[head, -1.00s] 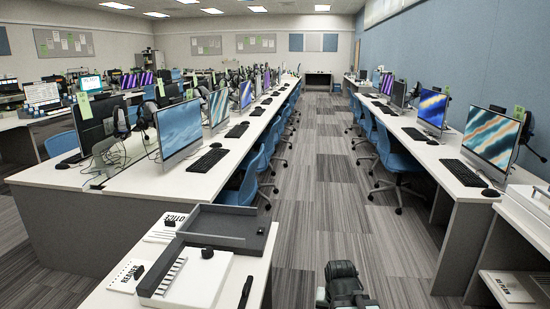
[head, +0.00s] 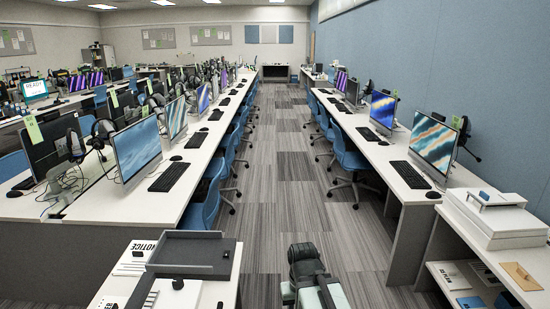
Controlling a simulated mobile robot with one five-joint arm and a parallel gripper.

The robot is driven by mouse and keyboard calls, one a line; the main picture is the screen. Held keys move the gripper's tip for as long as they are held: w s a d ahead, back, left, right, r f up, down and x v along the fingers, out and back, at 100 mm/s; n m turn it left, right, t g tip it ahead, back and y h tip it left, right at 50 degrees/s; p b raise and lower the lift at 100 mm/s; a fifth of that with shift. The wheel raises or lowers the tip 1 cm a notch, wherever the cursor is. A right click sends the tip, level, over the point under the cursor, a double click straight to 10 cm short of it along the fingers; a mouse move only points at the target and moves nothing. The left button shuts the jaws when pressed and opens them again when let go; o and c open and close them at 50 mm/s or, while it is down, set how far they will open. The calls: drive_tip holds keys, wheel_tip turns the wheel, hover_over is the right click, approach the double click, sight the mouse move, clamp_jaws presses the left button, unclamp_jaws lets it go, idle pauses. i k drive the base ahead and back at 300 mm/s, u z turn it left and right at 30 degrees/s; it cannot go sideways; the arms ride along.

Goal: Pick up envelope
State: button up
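My gripper's fingers cannot be made out.
A white printer-like box (head: 496,220) stands on the desk top above the shelf. Papers and a blue item (head: 472,301) lie left of the envelope. A grey tray (head: 192,250) sits on the left front desk. The carpeted aisle (head: 293,170) ahead is open, with blue chairs along both sides.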

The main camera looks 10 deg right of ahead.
sight(521, 277)
drive_tip(key=u, duration=0.05)
drive_tip(key=k, duration=1)
drive_tip(key=z, duration=0.85)
drive_tip(key=i, duration=0.5)
drive_tip(key=z, duration=1.45)
